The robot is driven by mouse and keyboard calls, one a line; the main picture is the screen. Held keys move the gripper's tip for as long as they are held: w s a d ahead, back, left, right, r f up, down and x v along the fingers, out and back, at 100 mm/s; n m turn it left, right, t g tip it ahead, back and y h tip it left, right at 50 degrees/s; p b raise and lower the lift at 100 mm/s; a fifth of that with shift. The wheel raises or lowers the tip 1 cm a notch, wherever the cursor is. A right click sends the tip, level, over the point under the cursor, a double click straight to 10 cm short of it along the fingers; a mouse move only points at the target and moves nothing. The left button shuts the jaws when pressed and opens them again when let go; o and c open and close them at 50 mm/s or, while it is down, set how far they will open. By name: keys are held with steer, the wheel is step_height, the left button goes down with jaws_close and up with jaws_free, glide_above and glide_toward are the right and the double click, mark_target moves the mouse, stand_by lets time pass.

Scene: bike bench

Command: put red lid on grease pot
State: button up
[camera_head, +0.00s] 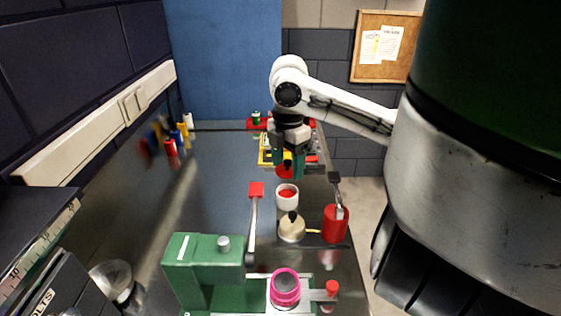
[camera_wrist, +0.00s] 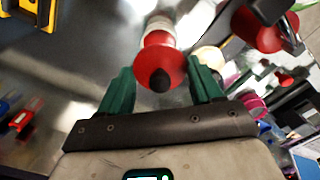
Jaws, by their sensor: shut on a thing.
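The red lid (camera_wrist: 163,60), a round disc with a black knob, lies between the green fingers of my gripper (camera_wrist: 161,84) in the wrist view. My gripper is shut on it. In the head view my gripper (camera_head: 288,164) points down, with the red lid (camera_head: 285,172) under its fingers. The grease pot (camera_head: 287,203) is a small white pot with red showing in its top. It stands upright on the bench, nearer the head camera than the lid. In the wrist view the pot (camera_wrist: 159,25) shows beyond the lid, partly hidden by it. The lid appears apart from the pot.
A cream container with a black knob (camera_head: 292,230) and a red can (camera_head: 336,224) stand close in front of the pot. A red-topped lever (camera_head: 256,190) rises at its left. A green machine (camera_head: 205,265) stands nearer. The bench (camera_head: 205,205) is clear left of the pot.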

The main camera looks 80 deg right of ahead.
mark_target(289, 160)
steer(key=shift+f+b, duration=2.2)
steer(key=shift+f, duration=0.5)
steer(key=shift+f, duration=0.5)
steer(key=o, duration=0.7)
steer(key=shift+r, duration=0.2)
step_height(289, 160, up, 11)
steer(key=p, duration=0.9)
steer(key=shift+f, duration=0.1)
steer(key=shift+s+f, duration=0.1)
